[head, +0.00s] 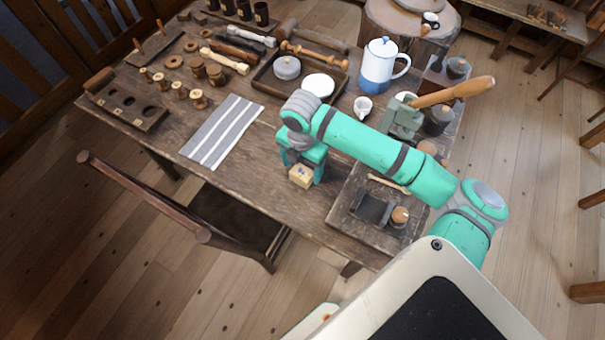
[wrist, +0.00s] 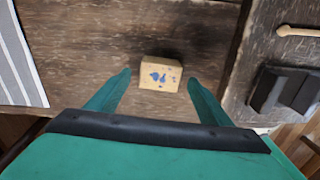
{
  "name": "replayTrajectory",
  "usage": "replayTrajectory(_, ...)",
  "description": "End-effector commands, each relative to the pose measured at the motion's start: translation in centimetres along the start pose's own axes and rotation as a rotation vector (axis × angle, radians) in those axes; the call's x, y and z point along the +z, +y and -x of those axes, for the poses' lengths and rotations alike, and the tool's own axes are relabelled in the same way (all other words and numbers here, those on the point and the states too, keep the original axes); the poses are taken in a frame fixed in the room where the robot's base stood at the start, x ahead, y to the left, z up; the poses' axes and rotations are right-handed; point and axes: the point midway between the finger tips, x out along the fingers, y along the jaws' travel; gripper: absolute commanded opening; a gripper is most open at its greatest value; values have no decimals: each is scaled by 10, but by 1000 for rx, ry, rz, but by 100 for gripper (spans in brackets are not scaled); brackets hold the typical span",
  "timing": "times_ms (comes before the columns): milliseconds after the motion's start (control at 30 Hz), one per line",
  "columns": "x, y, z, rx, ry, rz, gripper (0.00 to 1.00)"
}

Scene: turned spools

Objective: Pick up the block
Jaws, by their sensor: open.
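The block (head: 301,176) is small, pale wood-coloured and box-shaped, and lies on the wooden table near its front edge. In the wrist view the block (wrist: 160,75) shows blue marks on its face. My gripper (head: 303,176) is teal and open, above the table at the block. In the wrist view its two fingers (wrist: 160,82) stand apart, one to each side of the block, with a gap on both sides. The fingers do not appear to touch it. I cannot tell exactly how high the fingertips are above the table.
A grey striped cloth (head: 223,131) lies to the left. A dark board (head: 345,208) with black pieces and a knob-topped item lies close on the right. A blue and white jug (head: 379,66) and a tray (head: 262,82) stand behind. A chair (head: 215,238) is at the front edge.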

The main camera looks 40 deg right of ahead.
Motion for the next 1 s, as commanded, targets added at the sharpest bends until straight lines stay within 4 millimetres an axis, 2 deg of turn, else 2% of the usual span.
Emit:
replayTrajectory(200,1,1,-31,-1,2,0,73)
replayTrajectory(300,1,1,-40,-1,2,1,73)
replayTrajectory(533,2,0,-42,0,1,-2,73)
replayTrajectory(700,3,0,-42,0,1,-3,33)
replayTrajectory(733,3,0,-42,0,1,-4,27)
replayTrajectory(1000,4,-1,-41,0,0,-4,27)
